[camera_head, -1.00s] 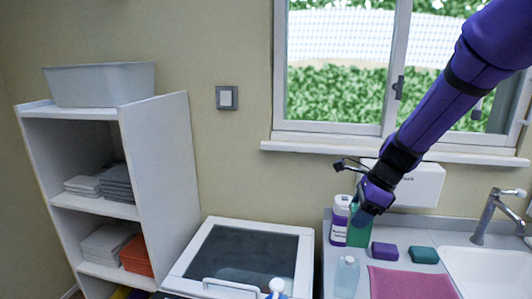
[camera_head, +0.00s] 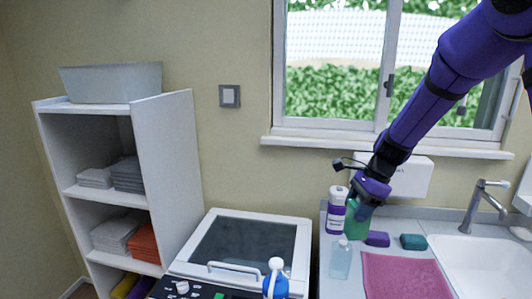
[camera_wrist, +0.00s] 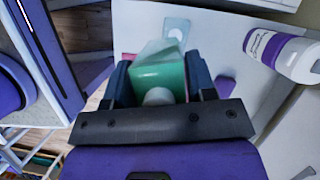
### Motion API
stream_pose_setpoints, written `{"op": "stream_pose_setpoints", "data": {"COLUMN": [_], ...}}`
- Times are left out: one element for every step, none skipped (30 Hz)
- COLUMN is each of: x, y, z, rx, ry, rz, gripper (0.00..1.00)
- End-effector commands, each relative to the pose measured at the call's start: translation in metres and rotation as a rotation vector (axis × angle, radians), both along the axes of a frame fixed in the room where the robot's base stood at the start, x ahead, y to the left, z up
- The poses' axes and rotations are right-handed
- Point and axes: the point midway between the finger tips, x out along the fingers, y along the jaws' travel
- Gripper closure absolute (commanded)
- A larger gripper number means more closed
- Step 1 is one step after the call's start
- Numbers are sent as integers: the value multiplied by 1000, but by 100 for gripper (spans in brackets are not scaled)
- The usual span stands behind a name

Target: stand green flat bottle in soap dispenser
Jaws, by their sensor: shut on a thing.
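My gripper (camera_head: 366,198) is shut on the green flat bottle (camera_head: 355,218), holding it from above near the back of the counter. In the wrist view the bottle (camera_wrist: 160,76) sits between the two fingers, its pale cap toward the palm. Its base is close to the counter; I cannot tell whether it touches. A white box (camera_head: 412,178) with small dark marks is on the wall behind the gripper. Another white fixture (camera_head: 525,190) is cut off at the right edge. I cannot tell for sure which is the soap dispenser.
A white bottle with a purple label (camera_head: 336,212) stands close left of the green bottle. A clear bottle (camera_head: 341,260) stands in front. Purple (camera_head: 377,239) and teal (camera_head: 413,242) blocks, a pink cloth (camera_head: 400,277), a tap (camera_head: 474,207) and a sink (camera_head: 475,262) are to the right.

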Motion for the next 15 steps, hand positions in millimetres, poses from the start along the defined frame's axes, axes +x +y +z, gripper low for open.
{"op": "stream_pose_setpoints", "data": {"x": [6, 10, 14, 18, 23, 29, 34, 40, 48, 54, 60, 68, 73, 77, 83], "y": [-2, -3, -5, -6, -8, -11, -13, -16, -20, -23, -27, -31, -35, -39, -43], "z": [-2, -3, -4, -5, -6, -9, -10, -13, -16, -18, -21, -24, -26, -28, -31], "rx": [-1, -1, -1, -1, -1, -1, -1, -1, -1, -1, -1, -1, 0, -1, 0], "ry": [1, 1, 0, 1, 0, 1, 2, 2, 2, 2, 3, 4, 2, 4, 4], "rz": [45, 78, 122, 162, 200, 263, 315, 371, 454, 519, 583, 665, 724, 780, 849], "gripper": [80, 80, 80, 80, 80, 80, 80, 80, 80, 80, 80, 80, 80, 80, 80]}}
